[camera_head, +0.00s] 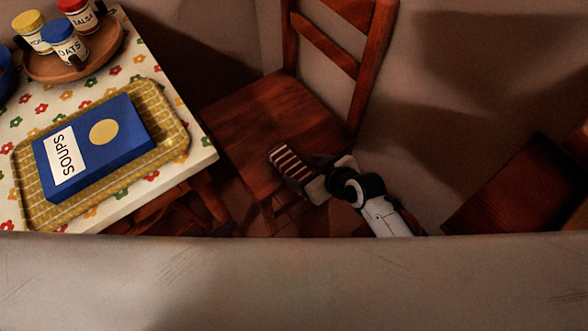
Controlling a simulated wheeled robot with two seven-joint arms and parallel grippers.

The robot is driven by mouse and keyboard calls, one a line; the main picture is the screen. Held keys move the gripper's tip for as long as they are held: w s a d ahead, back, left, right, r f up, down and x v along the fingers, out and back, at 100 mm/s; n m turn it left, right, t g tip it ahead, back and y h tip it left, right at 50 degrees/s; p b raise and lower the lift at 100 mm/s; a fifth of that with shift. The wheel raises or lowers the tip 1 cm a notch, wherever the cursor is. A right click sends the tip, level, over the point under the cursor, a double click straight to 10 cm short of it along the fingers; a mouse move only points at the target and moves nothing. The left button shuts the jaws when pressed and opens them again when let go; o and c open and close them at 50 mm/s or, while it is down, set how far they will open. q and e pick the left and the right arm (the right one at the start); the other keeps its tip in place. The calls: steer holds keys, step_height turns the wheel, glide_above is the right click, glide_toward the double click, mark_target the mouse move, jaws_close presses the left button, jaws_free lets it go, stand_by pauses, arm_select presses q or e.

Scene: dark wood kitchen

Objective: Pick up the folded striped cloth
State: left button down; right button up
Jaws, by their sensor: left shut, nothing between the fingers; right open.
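The folded striped cloth (288,162), dark red with white stripes, appears at the front right part of the wooden chair's seat. My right gripper (314,178) is open at the cloth's lower right end, very close to it. I cannot tell whether its fingers touch the cloth or lie around it. The gripper hides part of that end. My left gripper is not in view.
The wooden chair (250,115) has its slatted back behind and right of the cloth. A flowered table (190,95) at left holds a tray (175,143) with a SOUPS book (125,145) and a round stand (95,68) with jars. A grey surface (290,285) fills the bottom.

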mark_target(295, 168)
steer(key=shift+w+a+f, duration=0.35)
steer(key=shift+f, duration=0.15)
steer(key=b+x, duration=0.1)
steer(key=x, duration=0.1)
steer(key=b+x, duration=0.1)
steer(key=shift+a+f, duration=0.15)
steer(key=shift+f, duration=0.3)
steer(key=shift+w+a+f, duration=0.25)
steer(key=shift+a+f, duration=0.05)
steer(key=shift+f, duration=0.05)
steer(key=shift+r, duration=0.1)
steer(key=c, duration=1.2)
